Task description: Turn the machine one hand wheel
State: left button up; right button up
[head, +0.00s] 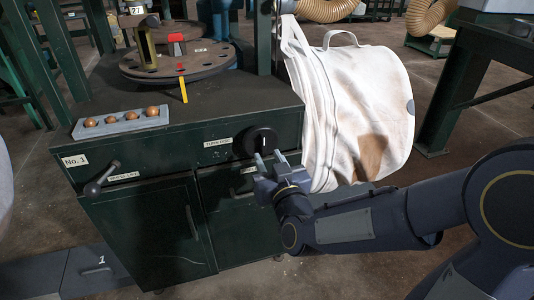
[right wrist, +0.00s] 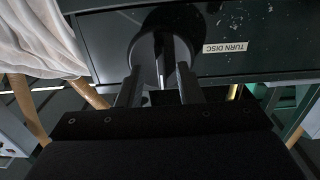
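The hand wheel (head: 261,142) is a black round knob on the front of the dark green No. 1 machine cabinet, beside a TURN DISC label (head: 218,143). It also shows in the right wrist view (right wrist: 148,60), straight ahead of the fingers. My right gripper (head: 269,160) is just in front of and below the wheel. Its two fingers (right wrist: 160,76) are spread apart, with the wheel's narrow grip between or just beyond them; I cannot tell whether they touch it. My left gripper is not in view.
A crank handle (head: 101,180) sticks out at the cabinet's left front corner. A round disc (head: 150,72) and a grey tray (head: 82,131) with several brown balls are on top. A white bulk bag (head: 345,95) hangs close to the right of the wheel, behind my right arm.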

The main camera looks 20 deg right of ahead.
jog(key=s+p, duration=0.1)
jog(key=s, duration=0.4)
jog(key=shift+s+d, duration=0.1)
jog(key=shift+s, duration=0.25)
jog(key=s+d+f+m+g+y, duration=0.1)
jog(key=s+d+f+g+y, duration=0.15)
jog(key=s+g, duration=0.55)
jog(key=s+d+f+m+g+y, duration=0.1)
jog(key=s+d+f+g, duration=0.25)
jog(key=s, duration=0.75)
notch_tip(320, 180, up, 36)
jog(key=p, duration=3.6)
jog(key=shift+s+a+g, duration=0.3)
jog(key=shift+s+g, duration=0.05)
jog(key=shift+g, duration=0.1)
